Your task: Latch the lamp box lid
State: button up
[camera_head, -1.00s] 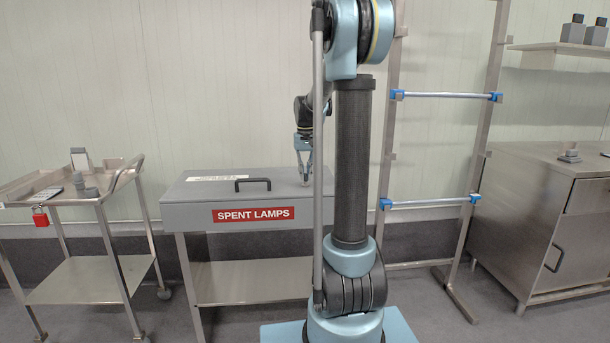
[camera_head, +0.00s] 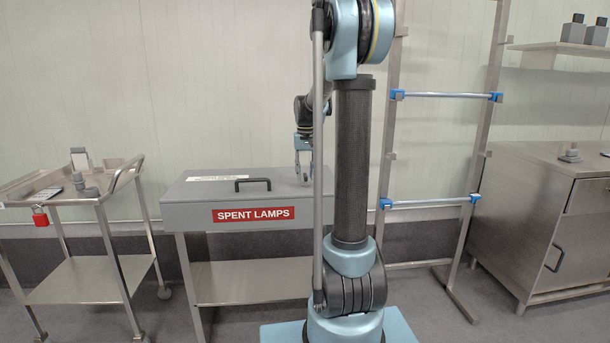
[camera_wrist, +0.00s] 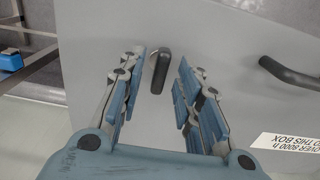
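The lamp box (camera_head: 192,216) is a grey case with a red "SPENT LAMPS" label, and its lid (camera_head: 222,189) lies closed on top. A dark handle (camera_head: 253,184) sits on the lid; it also shows in the wrist view (camera_wrist: 290,73). My gripper (camera_head: 304,178) is over the right end of the lid. In the wrist view my gripper (camera_wrist: 160,88) has its fingers spread, with a small dark latch knob (camera_wrist: 160,70) in the gap between them. Gaps show on both sides of the knob. In the head view the fingers hide most of the knob.
A steel cart (camera_head: 95,284) with a red padlock (camera_head: 40,217) stands left of the box. A steel rack with blue-ended bars (camera_head: 440,201) and a cabinet (camera_head: 530,235) stand to the right. A paper label (camera_wrist: 286,150) lies on the lid.

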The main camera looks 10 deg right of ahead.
aim_at(306, 175)
notch_tip(306, 175, up, 12)
dwell(0.6)
jog(key=shift+s+f, duration=0.1)
jog(key=shift+f, duration=0.05)
jog(key=s+f, duration=0.7)
jog(key=s, duration=0.5)
jog(key=s+f+t, duration=0.1)
jog(key=s+f, duration=0.7)
jog(key=s, duration=0.4)
jog(key=s+f+n+t, duration=0.1)
jog(key=s+f, duration=0.7)
jog(key=s, duration=0.4)
jog(key=shift+a, duration=0.15)
jog(key=shift+s, duration=0.1)
